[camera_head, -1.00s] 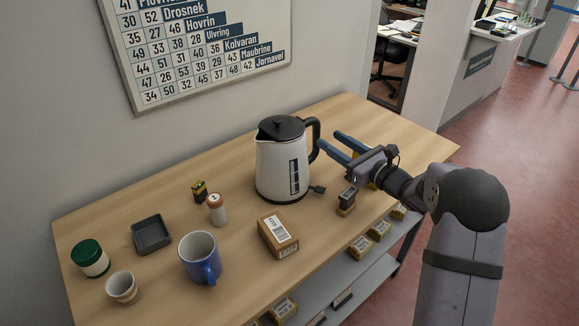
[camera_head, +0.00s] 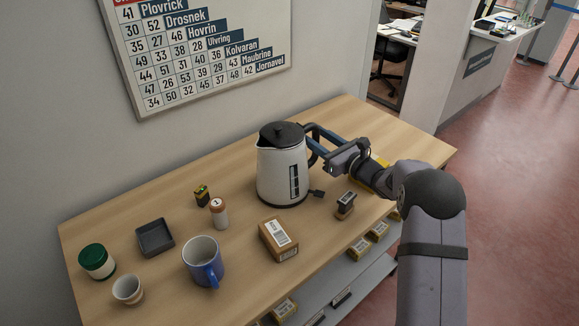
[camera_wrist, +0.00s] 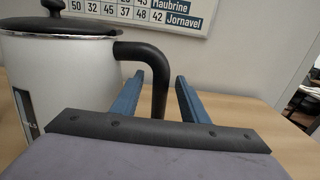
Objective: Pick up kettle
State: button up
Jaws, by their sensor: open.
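The kettle (camera_head: 283,172) is white with a black lid and a black handle, and it stands upright on the wooden counter (camera_head: 225,237). Its handle faces my gripper (camera_head: 313,142), which reaches in from the right. In the wrist view, the black kettle handle (camera_wrist: 159,75) hangs down between the two blue fingers of my gripper (camera_wrist: 160,92). The fingers are open, one on each side of the handle, with a visible gap on the right side. The kettle body (camera_wrist: 65,75) fills the left of the wrist view.
A stamp (camera_head: 345,205) and a small parcel box (camera_head: 278,239) stand in front of the kettle. The wall is behind.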

grip_shut()
dwell(1.4)
jog(key=shift+r, duration=0.25)
